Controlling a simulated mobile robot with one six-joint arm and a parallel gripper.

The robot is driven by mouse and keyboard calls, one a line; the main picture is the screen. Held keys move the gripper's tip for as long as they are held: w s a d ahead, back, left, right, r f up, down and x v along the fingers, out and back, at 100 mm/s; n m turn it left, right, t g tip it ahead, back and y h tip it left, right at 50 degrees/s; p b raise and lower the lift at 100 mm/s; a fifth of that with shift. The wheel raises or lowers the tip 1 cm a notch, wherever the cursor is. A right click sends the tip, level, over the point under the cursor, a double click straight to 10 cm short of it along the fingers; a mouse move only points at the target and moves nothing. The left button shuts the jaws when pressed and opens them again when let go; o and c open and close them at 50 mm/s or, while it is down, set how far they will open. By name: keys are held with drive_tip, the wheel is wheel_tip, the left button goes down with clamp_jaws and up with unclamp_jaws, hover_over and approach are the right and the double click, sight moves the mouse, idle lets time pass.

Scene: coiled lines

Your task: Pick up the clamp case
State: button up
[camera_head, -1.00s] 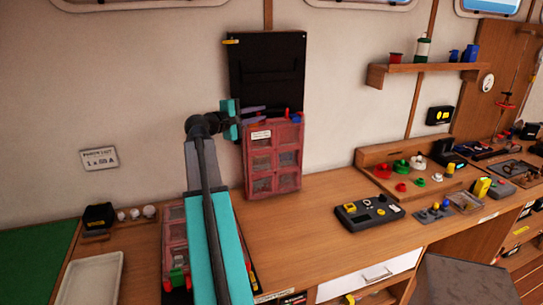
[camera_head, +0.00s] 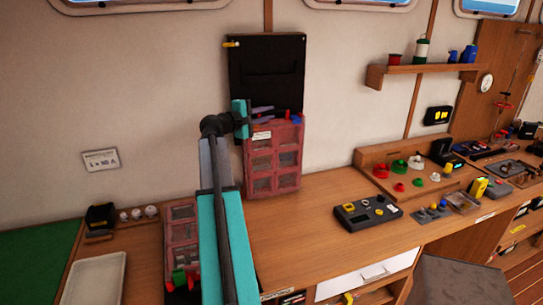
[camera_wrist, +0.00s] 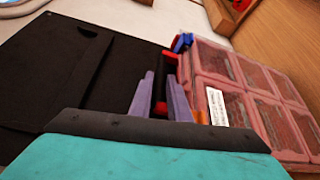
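A reddish, see-through compartment case (camera_head: 273,165), which I take to be the clamp case, stands upright against the wall on the bench. It has a white label and red and blue parts along its top edge; in the wrist view it fills the right side (camera_wrist: 245,100). My gripper (camera_head: 262,111) is at the case's top left edge, in front of the black panel. In the wrist view its two purple fingers (camera_wrist: 160,92) are apart, with a narrow dark and red part showing between them. I cannot tell if they touch it.
A black panel (camera_head: 266,75) is on the wall directly behind and above the case. A second reddish case (camera_head: 181,235) lies left of my arm, partly hidden. A white tray (camera_head: 95,280) is at the left. A dark control box (camera_head: 368,212) sits right, with clear bench between.

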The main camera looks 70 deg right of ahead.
drive_tip(key=shift+s+f, duration=0.1)
idle(0.3)
drive_tip(key=shift+d, duration=0.1)
clamp_jaws()
drive_tip(key=shift+r, duration=0.2)
drive_tip(key=shift+r+b, duration=0.2)
drive_tip(key=shift+b, duration=0.2)
drive_tip(key=shift+r+b, duration=1.05)
drive_tip(key=shift+r, duration=2.25)
drive_tip(key=s+a+b, duration=0.4)
drive_tip(key=s+a, duration=0.8)
drive_tip(key=a, duration=0.3)
drive_tip(key=shift+s+a, duration=0.2)
drive_tip(key=shift+s, duration=0.05)
drive_tip(key=shift+r, duration=0.1)
